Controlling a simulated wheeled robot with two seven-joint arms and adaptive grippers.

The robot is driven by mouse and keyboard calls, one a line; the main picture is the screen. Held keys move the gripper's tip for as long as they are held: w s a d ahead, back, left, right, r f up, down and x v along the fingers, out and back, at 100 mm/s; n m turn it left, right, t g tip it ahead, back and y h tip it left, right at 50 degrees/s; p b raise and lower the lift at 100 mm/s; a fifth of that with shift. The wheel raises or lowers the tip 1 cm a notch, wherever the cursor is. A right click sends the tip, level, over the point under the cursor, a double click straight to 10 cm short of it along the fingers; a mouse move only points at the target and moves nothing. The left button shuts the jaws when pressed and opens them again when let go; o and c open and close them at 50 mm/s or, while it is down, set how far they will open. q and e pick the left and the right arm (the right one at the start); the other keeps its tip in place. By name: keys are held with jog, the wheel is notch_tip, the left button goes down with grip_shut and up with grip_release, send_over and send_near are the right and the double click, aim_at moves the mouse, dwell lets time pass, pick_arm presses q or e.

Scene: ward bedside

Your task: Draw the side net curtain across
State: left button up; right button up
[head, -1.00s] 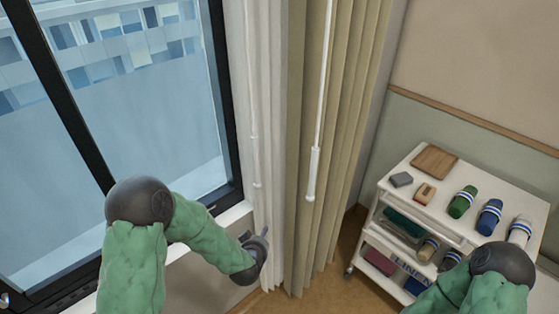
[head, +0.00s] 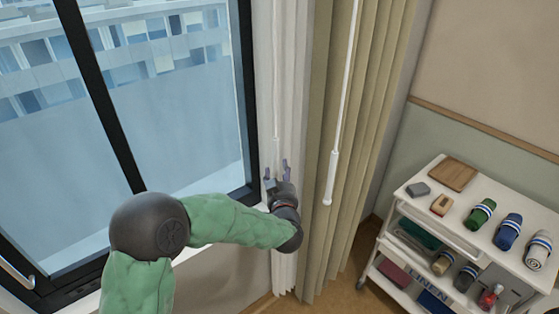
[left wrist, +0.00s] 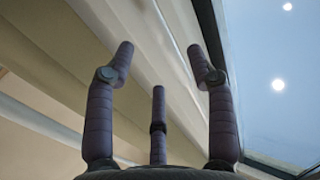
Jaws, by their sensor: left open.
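The white net curtain (head: 291,80) hangs gathered in a narrow bunch at the right side of the window. A thin white wand (head: 275,90) hangs in front of it. My left gripper (head: 277,170) points upward at the wand's lower end, with its fingers open. The wand's end appears to lie between or just behind the fingers; I cannot tell if they touch it. In the left wrist view the open fingers (left wrist: 163,70) point up along pale folds of the net curtain (left wrist: 165,40), with the window on the right. My right gripper is out of view.
A beige curtain (head: 375,110) with its own thicker white wand (head: 331,175) hangs just right of the net. A white trolley (head: 440,222) with rolled linens and small items stands at the right. The window (head: 170,110) fills the left.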

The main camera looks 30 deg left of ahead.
aim_at(277, 161)
pick_arm(q)
jog(key=x, duration=0.7)
jog(key=shift+a, duration=0.1)
grip_shut()
